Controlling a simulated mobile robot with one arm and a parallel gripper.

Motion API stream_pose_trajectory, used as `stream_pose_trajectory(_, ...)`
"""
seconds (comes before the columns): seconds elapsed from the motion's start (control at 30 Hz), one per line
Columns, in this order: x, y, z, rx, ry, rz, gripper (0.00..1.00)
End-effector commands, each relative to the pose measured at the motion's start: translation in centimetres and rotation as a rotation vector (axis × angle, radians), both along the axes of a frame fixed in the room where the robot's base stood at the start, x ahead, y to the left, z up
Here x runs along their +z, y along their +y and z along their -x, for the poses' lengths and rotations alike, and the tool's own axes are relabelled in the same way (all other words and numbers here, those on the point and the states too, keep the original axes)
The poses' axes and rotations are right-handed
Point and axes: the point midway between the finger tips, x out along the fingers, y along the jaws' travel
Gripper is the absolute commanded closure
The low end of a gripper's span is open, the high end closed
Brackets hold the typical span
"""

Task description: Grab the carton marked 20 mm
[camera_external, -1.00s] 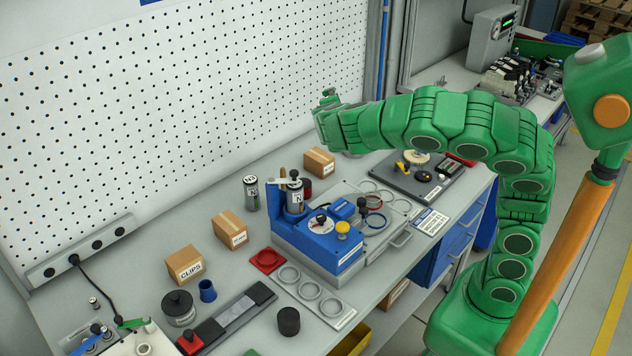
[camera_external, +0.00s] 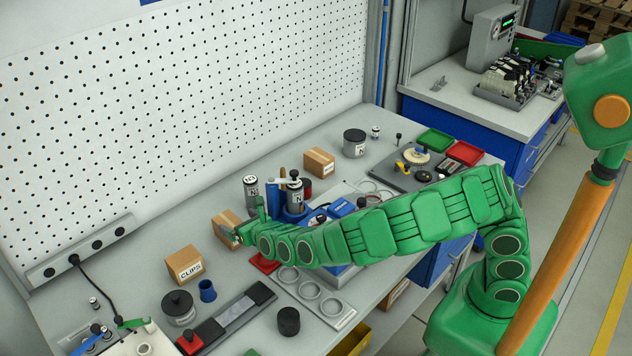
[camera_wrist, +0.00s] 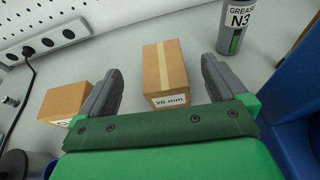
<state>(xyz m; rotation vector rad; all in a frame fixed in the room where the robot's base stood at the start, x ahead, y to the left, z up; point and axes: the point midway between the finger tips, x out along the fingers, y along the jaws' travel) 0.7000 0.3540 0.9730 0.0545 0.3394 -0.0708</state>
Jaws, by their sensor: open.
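The carton marked 20 mm (camera_wrist: 165,70) is a brown box with a tape strip along its top and a white label on its near face. In the wrist view it lies ahead, between my open fingers, apart from both. In the external view the same carton (camera_external: 223,221) stands on the bench, its right part hidden behind my gripper. My gripper (camera_wrist: 160,78) is open and empty; in the external view my gripper (camera_external: 240,228) is at the carton's right side. I cannot tell there whether it touches the carton.
The CLIPS carton (camera_external: 185,264) stands to the left; it also shows in the wrist view (camera_wrist: 65,99). A grey grease can marked N3 (camera_wrist: 235,28) stands to the right. A blue fixture (camera_external: 345,207) is beside my arm. Another carton (camera_external: 319,162) stands farther back.

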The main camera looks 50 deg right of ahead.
Motion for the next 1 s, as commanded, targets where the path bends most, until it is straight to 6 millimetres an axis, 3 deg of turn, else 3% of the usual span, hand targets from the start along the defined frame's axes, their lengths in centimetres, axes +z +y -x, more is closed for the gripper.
stream_pose_trajectory(0.1, -1.8, -0.4, 0.4, 0.014, 0.045, 0.032, 0.01)
stream_pose_trajectory(0.2, -2.4, -0.4, 0.4, 0.018, 0.058, 0.040, 0.01)
stream_pose_trajectory(1.0, -4.5, -0.2, -4.8, 0.016, 0.057, 0.035, 0.01)
